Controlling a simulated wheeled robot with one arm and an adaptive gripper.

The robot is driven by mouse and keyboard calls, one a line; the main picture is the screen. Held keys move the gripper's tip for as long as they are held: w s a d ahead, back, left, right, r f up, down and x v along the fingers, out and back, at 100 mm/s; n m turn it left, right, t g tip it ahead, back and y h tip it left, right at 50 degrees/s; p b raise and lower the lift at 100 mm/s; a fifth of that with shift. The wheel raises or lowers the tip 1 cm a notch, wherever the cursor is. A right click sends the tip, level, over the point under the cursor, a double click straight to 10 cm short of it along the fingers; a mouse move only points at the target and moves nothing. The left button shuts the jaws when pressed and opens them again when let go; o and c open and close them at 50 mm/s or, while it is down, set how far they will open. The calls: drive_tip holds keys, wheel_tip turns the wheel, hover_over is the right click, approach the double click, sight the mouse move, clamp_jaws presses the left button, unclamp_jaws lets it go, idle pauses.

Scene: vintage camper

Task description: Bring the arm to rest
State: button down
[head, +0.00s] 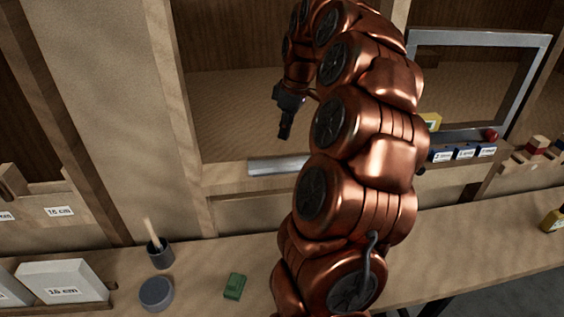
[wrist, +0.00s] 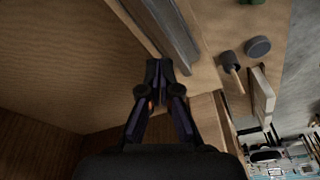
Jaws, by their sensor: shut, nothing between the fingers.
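My arm (head: 360,150) is copper-coloured and rises from the lower middle of the head view, then bends over at the top. My gripper (head: 285,132) hangs down in front of a wooden compartment, above a grey metal strip on its front edge. In the wrist view my gripper (wrist: 154,68) has its dark fingers together, with nothing between them. The fingertips are close to the grey strip in that view; I cannot tell the exact gap.
A grey cup (head: 160,255) with a wooden handle, a grey round lid (head: 156,292), a green block (head: 235,286) and a white box (head: 62,282) stand on the bench. A metal frame (head: 480,38) and blue labelled bins (head: 465,152) are to the right.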

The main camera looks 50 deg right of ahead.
drive_tip(key=shift+r, duration=0.65)
drive_tip(key=shift+a, duration=0.35)
drive_tip(key=s+a+f+g, duration=0.1)
drive_tip(key=s+a, duration=0.1)
drive_tip(key=a, duration=0.8)
drive_tip(key=s+a+f, duration=0.1)
drive_tip(key=s+a, duration=0.1)
drive_tip(key=a, duration=0.8)
drive_tip(key=s+a+f+m+g, duration=0.1)
drive_tip(key=s+a+f, duration=0.3)
drive_tip(key=s, duration=0.5)
drive_tip(key=s+a+f+m+g, duration=0.1)
drive_tip(key=s+a+f+m, duration=0.2)
drive_tip(key=s+a, duration=0.5)
drive_tip(key=s+f, duration=0.1)
drive_tip(key=s, duration=0.1)
drive_tip(key=shift+s+f+m+g+h, duration=0.3)
drive_tip(key=shift+f+g+h, duration=0.05)
drive_tip(key=shift+g+h, duration=0.05)
